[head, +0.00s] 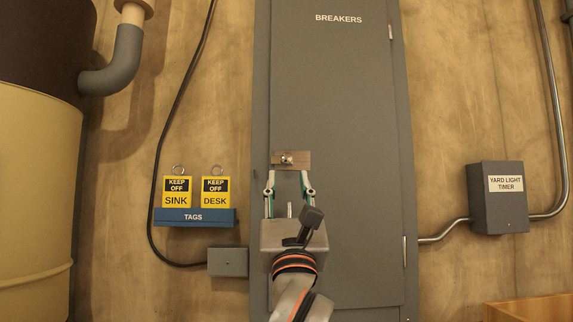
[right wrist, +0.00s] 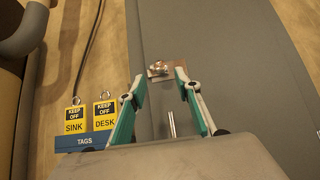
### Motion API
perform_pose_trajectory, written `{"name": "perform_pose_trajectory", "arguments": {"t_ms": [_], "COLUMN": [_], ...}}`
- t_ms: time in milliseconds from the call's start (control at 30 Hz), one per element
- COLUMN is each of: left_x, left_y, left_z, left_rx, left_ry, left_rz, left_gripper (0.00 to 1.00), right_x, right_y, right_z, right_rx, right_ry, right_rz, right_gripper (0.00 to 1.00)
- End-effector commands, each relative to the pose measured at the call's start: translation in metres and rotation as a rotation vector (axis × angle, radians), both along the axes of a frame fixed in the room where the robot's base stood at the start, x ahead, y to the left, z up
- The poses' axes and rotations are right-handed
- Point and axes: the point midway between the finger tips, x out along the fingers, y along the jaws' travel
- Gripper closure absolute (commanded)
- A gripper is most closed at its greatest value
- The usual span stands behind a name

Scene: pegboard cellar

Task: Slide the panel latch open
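The grey breaker panel (head: 345,110) is labelled BREAKERS, and its door looks shut. The latch is a small brownish plate (head: 301,160) with a shiny metal knob (head: 287,160), at the left edge of the door. The latch knob also shows in the right wrist view (right wrist: 158,66), beyond the fingertips. My right gripper (head: 289,177) is open and empty, just below the latch in the head view. In the right wrist view its two fingers (right wrist: 159,75) stand apart with the latch between and past the tips; I see no clear contact. My left gripper is not in view.
Left of the panel, a blue TAGS rack (head: 195,217) holds two yellow KEEP OFF tags. A small grey box (head: 228,262) sits below it. A timer box (head: 497,197) with conduit is at right. A tan barrel (head: 38,200) stands far left, and a wooden box edge (head: 530,309) shows lower right.

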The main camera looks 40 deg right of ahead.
Motion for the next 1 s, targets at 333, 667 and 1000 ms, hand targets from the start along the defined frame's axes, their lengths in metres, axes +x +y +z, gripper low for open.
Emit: {"name": "perform_pose_trajectory", "arguments": {"t_ms": [333, 667, 1000], "left_x": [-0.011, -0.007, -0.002], "left_y": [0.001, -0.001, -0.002], "left_z": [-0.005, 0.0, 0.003], "left_rx": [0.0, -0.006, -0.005], "left_ry": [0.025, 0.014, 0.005], "left_rz": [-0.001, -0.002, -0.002], "left_gripper": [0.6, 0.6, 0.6], "right_x": [0.03, 0.043, 0.043], "right_y": [-0.019, -0.027, -0.027], "right_z": [0.038, 0.05, 0.05], "right_rx": [0.001, 0.0, 0.0], "right_ry": [-0.002, 0.0, 0.0], "right_rz": [-0.001, -0.001, -0.001], "right_gripper": [0.67, 0.67, 1.0]}}
